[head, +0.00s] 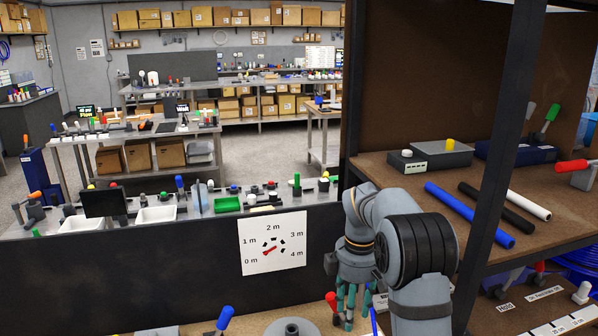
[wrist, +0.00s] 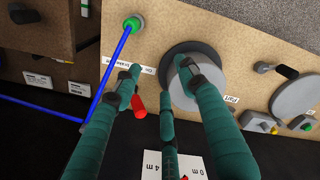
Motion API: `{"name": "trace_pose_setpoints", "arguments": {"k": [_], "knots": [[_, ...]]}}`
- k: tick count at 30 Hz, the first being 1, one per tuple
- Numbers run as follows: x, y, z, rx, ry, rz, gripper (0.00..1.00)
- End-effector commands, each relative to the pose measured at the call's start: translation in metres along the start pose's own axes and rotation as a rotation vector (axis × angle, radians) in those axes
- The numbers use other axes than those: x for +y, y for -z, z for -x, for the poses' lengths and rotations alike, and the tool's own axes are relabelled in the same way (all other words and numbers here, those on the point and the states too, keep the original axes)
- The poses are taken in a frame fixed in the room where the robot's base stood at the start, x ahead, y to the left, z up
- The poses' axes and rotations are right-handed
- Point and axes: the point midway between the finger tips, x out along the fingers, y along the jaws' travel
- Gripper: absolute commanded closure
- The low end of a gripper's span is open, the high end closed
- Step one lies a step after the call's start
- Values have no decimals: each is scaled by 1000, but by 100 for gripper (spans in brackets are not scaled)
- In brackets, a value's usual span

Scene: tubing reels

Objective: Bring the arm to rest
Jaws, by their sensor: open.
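My arm (head: 415,250) is bent at the right of the head view, in front of the brown shelf unit. My gripper (head: 350,300) points downward near the bottom, partly hidden by the arm. In the wrist view my gripper (wrist: 160,80) shows green fingers spread apart, with nothing held between them. The fingers overlap a grey round knob or disc on a dark base (wrist: 178,62); I cannot tell whether they touch it. A red lever handle (wrist: 138,104) is seen between the fingers.
A white dial sign (head: 272,243) is on the dark panel. Blue, black and white rods (head: 470,215) lie on the shelf at right, behind a black post (head: 505,130). A blue-handled lever (head: 223,318) and a grey disc (head: 290,328) are at the bottom. Workbenches stand farther back.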

Motion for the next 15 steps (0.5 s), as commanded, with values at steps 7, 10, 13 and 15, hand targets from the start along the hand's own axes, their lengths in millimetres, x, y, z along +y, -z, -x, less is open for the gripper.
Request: {"name": "trace_pose_setpoints", "arguments": {"k": [7, 10, 13, 15], "knots": [[-16, 38, 40, -7, -3, 79, 58], [-14, 55, 22, -10, 3, 77, 58], [-11, 74, 12, -9, 2, 76, 58], [-10, 87, 4, -10, 2, 76, 58]]}}
